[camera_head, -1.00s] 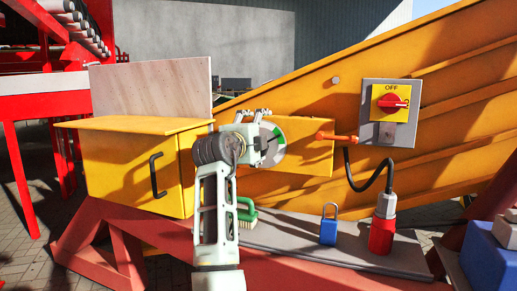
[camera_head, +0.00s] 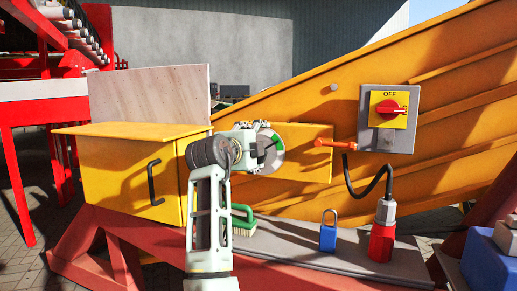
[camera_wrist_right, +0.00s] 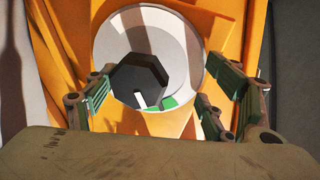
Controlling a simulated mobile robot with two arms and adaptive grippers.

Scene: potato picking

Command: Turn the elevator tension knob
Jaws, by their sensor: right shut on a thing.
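The tension knob (camera_wrist_right: 138,80) is dark and many-sided, with a white mark on its rim. It sits in front of a round pale dial (camera_wrist_right: 186,60) with a green sector on the yellow machine. In the head view the dial (camera_head: 268,166) is partly covered by my right gripper (camera_head: 262,149). In the right wrist view my right gripper (camera_wrist_right: 165,95) has its green-padded fingers on both sides of the knob, and it is shut on the knob. The exact finger contact is hard to see. My left gripper is in neither view.
A yellow box (camera_head: 125,180) with a black handle is left of my right arm. A switch box (camera_head: 387,116) with a red OFF knob is to the right. A green brush (camera_head: 243,220), blue padlock (camera_head: 328,233) and red plug (camera_head: 381,240) are on the grey ledge (camera_head: 290,232).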

